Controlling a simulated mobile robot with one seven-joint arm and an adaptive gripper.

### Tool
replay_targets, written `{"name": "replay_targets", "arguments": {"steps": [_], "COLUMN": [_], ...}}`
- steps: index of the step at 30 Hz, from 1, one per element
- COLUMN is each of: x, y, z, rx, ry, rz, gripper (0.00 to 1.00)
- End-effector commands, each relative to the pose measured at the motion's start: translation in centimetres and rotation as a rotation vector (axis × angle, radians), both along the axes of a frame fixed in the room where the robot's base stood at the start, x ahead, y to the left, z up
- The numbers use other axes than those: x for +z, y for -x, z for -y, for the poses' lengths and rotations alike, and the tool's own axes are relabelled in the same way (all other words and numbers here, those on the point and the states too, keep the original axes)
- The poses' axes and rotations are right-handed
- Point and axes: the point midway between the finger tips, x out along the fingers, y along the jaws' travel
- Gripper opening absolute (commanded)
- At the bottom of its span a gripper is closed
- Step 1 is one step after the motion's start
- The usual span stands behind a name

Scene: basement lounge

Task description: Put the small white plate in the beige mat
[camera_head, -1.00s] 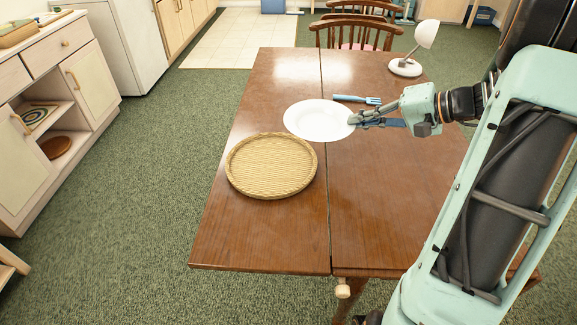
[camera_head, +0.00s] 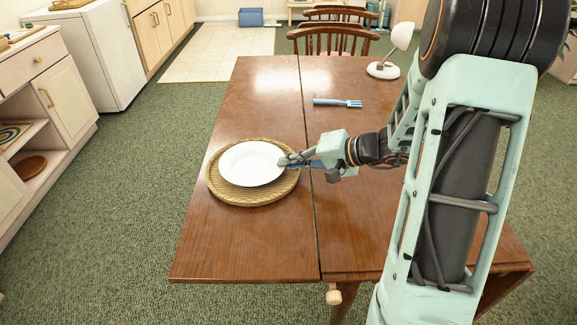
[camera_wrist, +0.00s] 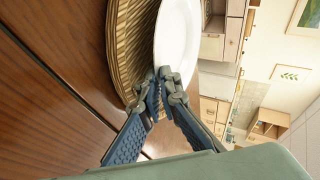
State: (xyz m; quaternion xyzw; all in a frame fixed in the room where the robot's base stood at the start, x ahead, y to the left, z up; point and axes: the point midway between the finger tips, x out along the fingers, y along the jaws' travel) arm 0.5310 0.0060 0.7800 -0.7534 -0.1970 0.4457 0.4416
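The small white plate (camera_head: 252,163) is over the round beige woven mat (camera_head: 252,199) on the wooden table. I cannot tell whether the plate touches the mat or is held slightly above it. My gripper (camera_head: 287,161) is at the plate's right edge, shut on its rim. In the wrist view, the fingertips (camera_wrist: 168,78) pinch the rim of the white plate (camera_wrist: 178,40), and the mat (camera_wrist: 128,55) lies beside and behind it. The plate hides much of the mat's middle.
A blue fork (camera_head: 338,103) lies on the table (camera_head: 245,246) behind my gripper. A white lamp (camera_head: 384,70) stands at the far right corner. Wooden chairs (camera_head: 325,40) are behind the table. The front left of the table is clear.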

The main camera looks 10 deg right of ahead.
Motion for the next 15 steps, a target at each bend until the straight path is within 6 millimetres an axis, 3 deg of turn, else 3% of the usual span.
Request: {"name": "replay_targets", "arguments": {"steps": [15], "x": [-0.83], "y": [-0.02], "z": [-0.04], "rx": [0.001], "ry": [-0.001], "rz": [0.002], "gripper": [0.00]}}
